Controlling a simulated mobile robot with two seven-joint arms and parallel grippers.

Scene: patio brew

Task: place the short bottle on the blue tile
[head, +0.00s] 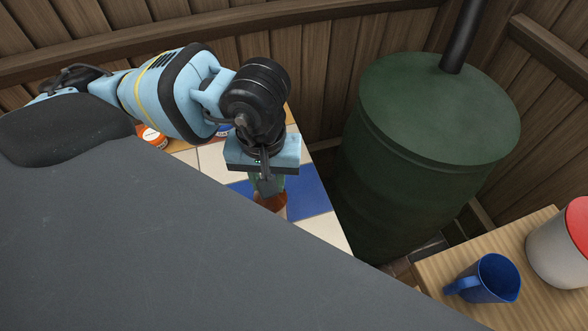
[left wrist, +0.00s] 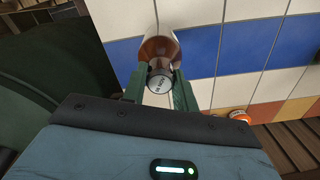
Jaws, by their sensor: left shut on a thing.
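My left gripper (head: 268,188) points down over a tiled top and is shut on the brown short bottle (head: 272,203). In the left wrist view the gripper (left wrist: 158,90) has its fingers on either side of the amber bottle (left wrist: 160,48), whose pale lettered cap faces the camera. The blue tile (head: 312,190) shows beside and behind the bottle; blue tiles also form a band in the left wrist view (left wrist: 200,50). I cannot tell whether the bottle's base touches the tiles. My right gripper is not in view.
An orange-and-white container (head: 152,138) stands on the tiled top behind my left arm. A green barrel (head: 420,140) with a dark pipe stands right of the tiles. A blue mug (head: 490,280) and a red-lidded white canister (head: 560,250) stand on a wooden top at the right.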

